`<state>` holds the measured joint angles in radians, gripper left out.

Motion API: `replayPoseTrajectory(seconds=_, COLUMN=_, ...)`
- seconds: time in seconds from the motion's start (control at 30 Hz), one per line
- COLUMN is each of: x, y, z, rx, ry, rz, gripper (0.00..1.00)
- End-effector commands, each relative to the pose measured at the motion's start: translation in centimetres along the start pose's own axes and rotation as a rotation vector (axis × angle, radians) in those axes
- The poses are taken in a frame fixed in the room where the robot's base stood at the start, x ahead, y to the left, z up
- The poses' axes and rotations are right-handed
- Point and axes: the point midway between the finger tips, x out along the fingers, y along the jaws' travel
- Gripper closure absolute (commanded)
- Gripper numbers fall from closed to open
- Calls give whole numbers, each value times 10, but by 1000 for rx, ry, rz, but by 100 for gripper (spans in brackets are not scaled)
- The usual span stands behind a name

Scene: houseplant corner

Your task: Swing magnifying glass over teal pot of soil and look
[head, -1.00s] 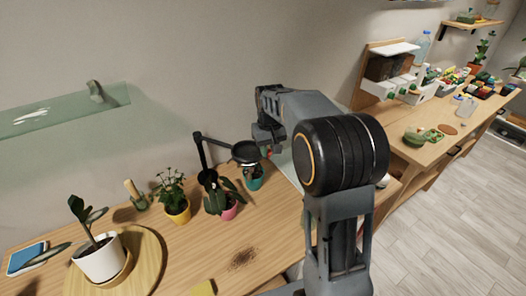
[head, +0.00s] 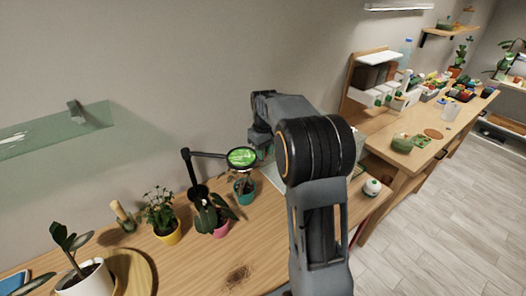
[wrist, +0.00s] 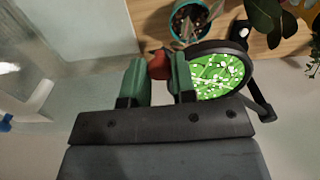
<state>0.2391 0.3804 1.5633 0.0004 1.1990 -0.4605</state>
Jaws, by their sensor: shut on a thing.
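The magnifying glass (head: 242,157) is a round black-rimmed lens on a jointed black arm. Its lens now shows bright green with white specks; it also fills the right of the wrist view (wrist: 217,74). In the head view it appears just above the teal pot (head: 245,196), whose rim shows at the top of the wrist view (wrist: 173,27). The pot holds dark soil and pale bits. My gripper (wrist: 159,78), with green fingers, is shut on a red knob (wrist: 158,62) beside the lens rim. In the head view my arm partly hides the gripper.
A white pot (head: 90,280) is at front left. Dark soil is spilled (head: 238,276) on the table. A white round object (head: 372,187) sits to the right.

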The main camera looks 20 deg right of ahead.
Motion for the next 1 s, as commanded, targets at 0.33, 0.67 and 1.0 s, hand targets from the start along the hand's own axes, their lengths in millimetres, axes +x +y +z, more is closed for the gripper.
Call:
replayPoseTrajectory(seconds=0.33, x=0, y=-1, z=-1, rx=0, ry=2, rz=1, gripper=50)
replayPoseTrajectory(seconds=0.67, x=-9, y=-1, z=-1, rx=-1, ry=5, rz=3, gripper=50)
replayPoseTrajectory(seconds=1.0, x=-75, y=-1, z=-2, rx=-1, ry=7, rz=3, gripper=50)
